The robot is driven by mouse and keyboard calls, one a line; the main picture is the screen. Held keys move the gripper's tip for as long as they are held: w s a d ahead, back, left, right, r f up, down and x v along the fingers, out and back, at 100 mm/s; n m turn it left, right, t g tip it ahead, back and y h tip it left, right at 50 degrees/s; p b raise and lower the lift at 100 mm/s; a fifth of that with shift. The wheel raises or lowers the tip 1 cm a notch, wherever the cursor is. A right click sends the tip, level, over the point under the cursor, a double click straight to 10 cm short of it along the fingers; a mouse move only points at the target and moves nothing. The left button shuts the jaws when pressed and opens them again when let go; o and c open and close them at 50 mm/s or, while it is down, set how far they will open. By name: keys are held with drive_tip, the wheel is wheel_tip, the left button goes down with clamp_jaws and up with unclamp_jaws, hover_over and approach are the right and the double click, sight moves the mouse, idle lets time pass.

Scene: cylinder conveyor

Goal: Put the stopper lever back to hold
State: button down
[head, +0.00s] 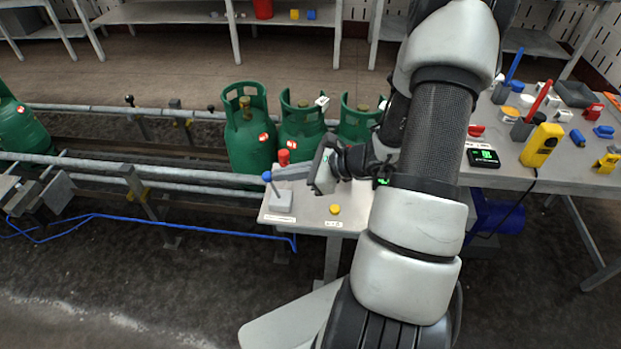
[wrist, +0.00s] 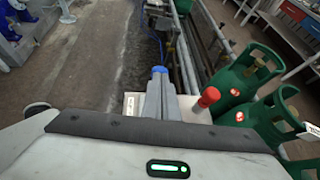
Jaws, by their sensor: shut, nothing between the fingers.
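A small lever with a blue knob (head: 267,176) stands on a grey block on the small grey table (head: 312,218) beside the conveyor. It leans slightly to the left in the head view. My gripper (head: 278,174) is shut and empty, with its fingertips at the lever just below or beside the knob. In the wrist view the blue knob (wrist: 159,70) shows just beyond my closed fingertips (wrist: 158,84). I cannot tell whether they touch. The lever's shaft is mostly hidden there by the fingers. Label text near the lever is too small to read.
A red-topped post (head: 284,157) stands close behind my fingers. A yellow button (head: 335,209) is on the same table. Several green gas cylinders (head: 249,145) stand on the conveyor behind. A bench (head: 510,165) with tools is at right. A blue hose (head: 130,217) runs at left.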

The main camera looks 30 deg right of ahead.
drive_tip(key=shift+w+a, duration=0.45)
drive_tip(key=shift+a, duration=0.3)
drive_tip(key=shift+w+a+r, duration=0.1)
drive_tip(key=shift+a+r, duration=0.05)
drive_tip(key=shift+r, duration=0.1)
drive_tip(key=a+r+p+v, duration=0.1)
drive_tip(key=r+p+v, duration=0.1)
drive_tip(key=v, duration=2.2)
drive_tip(key=shift+w+r+p, duration=0.15)
drive_tip(key=shift+w+p, duration=0.15)
drive_tip(key=shift+p, duration=0.25)
